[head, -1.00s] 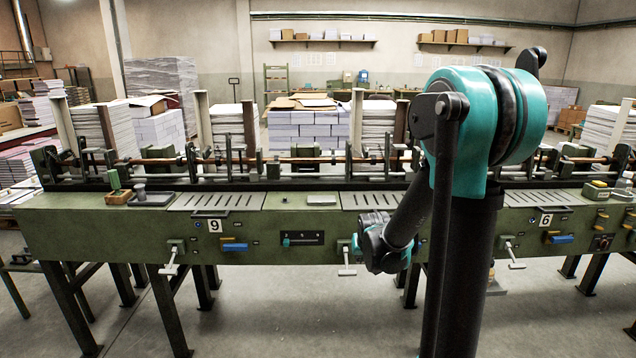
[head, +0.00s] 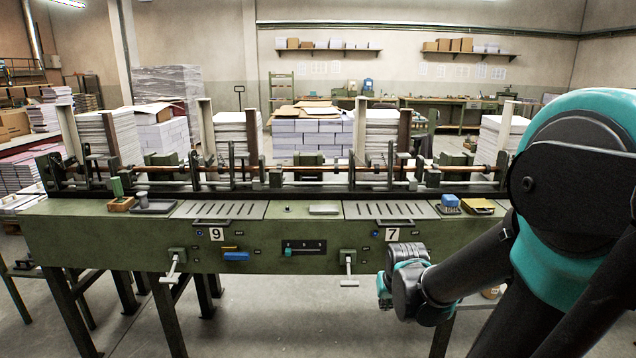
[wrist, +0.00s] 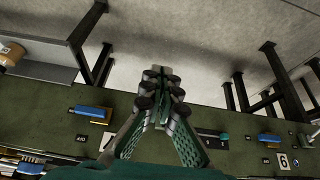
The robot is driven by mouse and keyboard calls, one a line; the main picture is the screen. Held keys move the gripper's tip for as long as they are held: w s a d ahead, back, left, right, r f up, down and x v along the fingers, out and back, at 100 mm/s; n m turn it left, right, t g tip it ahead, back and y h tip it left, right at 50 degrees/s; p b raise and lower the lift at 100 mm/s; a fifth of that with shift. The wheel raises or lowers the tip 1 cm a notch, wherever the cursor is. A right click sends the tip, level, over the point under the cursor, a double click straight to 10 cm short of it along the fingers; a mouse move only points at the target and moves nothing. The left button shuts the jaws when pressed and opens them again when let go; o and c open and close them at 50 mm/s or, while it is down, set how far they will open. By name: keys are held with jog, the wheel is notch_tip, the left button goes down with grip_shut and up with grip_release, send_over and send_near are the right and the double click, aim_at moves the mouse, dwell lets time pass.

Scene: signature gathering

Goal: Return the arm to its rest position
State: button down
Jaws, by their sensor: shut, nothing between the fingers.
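My gripper (wrist: 161,76) is shut and empty in the wrist view, its two green-sided fingers meeting at the dark tips. Below it are the green machine front and the grey floor. In the head view my arm comes in from the right side, and its wrist end hangs just in front of the machine, below and right of the number 7 plate (head: 392,235). The fingers cannot be made out there.
The long green gathering machine (head: 130,235) crosses the head view, with levers (head: 348,268) jutting from its front and dark legs below. Paper stacks (head: 310,140) stand behind it. The grey floor (head: 270,325) in front is clear.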

jog(key=s+f+g, duration=0.1)
jog(key=s+f, duration=0.1)
jog(key=s, duration=0.7)
jog(key=shift+d, duration=0.3)
jog(key=shift+f, duration=0.1)
